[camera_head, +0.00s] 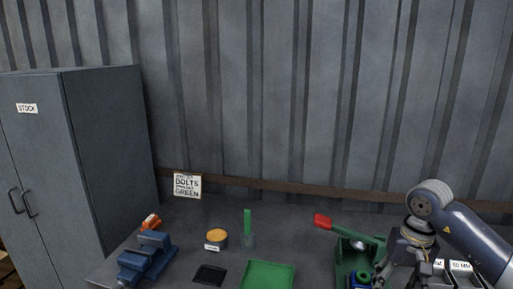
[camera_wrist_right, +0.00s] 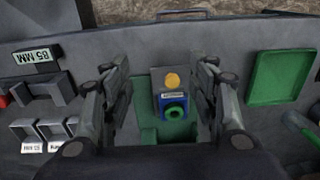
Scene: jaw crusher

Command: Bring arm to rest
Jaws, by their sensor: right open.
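My right arm (camera_head: 462,240) comes in from the right in the head view, with its wrist over the right end of the bench. My right gripper (camera_wrist_right: 162,80) points down, its two fingers spread wide apart in the wrist view. Nothing is held between them. Below the gap is the green jaw crusher (camera_wrist_right: 150,138), with a blue block carrying a green ring (camera_wrist_right: 174,107) in it. My left gripper is not in view.
A green tray (camera_head: 267,274), a dark pad (camera_head: 209,275), a round tub (camera_head: 217,238), a green upright piece (camera_head: 247,222) and a blue vise (camera_head: 146,260) stand left of the crusher. Labelled holders (camera_wrist_right: 42,132) lie on its other side. A stock cabinet (camera_head: 110,140) stands far left.

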